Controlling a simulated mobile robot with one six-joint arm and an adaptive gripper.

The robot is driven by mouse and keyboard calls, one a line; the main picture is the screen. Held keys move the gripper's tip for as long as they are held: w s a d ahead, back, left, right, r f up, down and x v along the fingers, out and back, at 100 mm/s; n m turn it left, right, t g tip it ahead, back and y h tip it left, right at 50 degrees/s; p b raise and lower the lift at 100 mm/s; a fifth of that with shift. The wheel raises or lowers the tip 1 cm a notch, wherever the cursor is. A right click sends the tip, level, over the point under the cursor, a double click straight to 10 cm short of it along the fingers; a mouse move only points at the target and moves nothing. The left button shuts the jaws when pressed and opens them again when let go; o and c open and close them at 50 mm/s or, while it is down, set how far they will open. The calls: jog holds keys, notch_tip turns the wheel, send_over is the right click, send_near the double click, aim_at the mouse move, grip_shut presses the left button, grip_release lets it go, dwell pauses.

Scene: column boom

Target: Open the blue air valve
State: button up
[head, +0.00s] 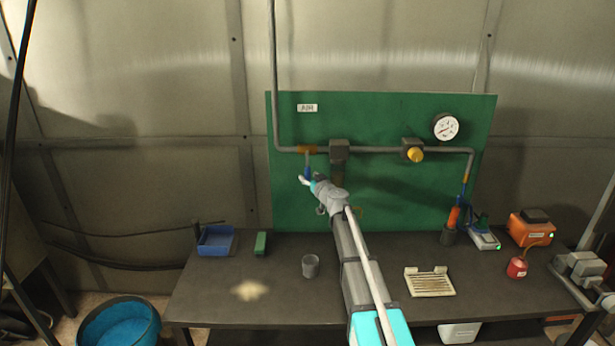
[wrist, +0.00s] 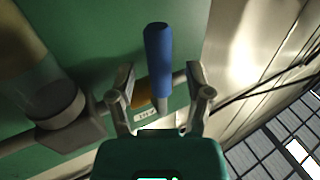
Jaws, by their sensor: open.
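The blue valve handle (head: 307,172) hangs down from the brass valve body (head: 307,149) on the grey pipe, across the pipe's line. In the wrist view the blue handle (wrist: 158,60) stands between the two fingers of my gripper (wrist: 160,76), with a gap on either side. The brass body (wrist: 141,99) shows partly behind the left finger. In the head view my gripper (head: 306,181) is at the handle's lower end and hides part of it. It is open and holds nothing.
A green panel (head: 385,205) carries the pipe, a filter unit (head: 339,150), a yellow knob (head: 416,154) and a gauge (head: 446,127). The bench (head: 205,290) below holds a blue bin (head: 216,240), a grey cup (head: 310,265) and a slatted tray (head: 429,283).

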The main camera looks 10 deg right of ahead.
jog(key=shift+x, duration=0.85)
grip_shut()
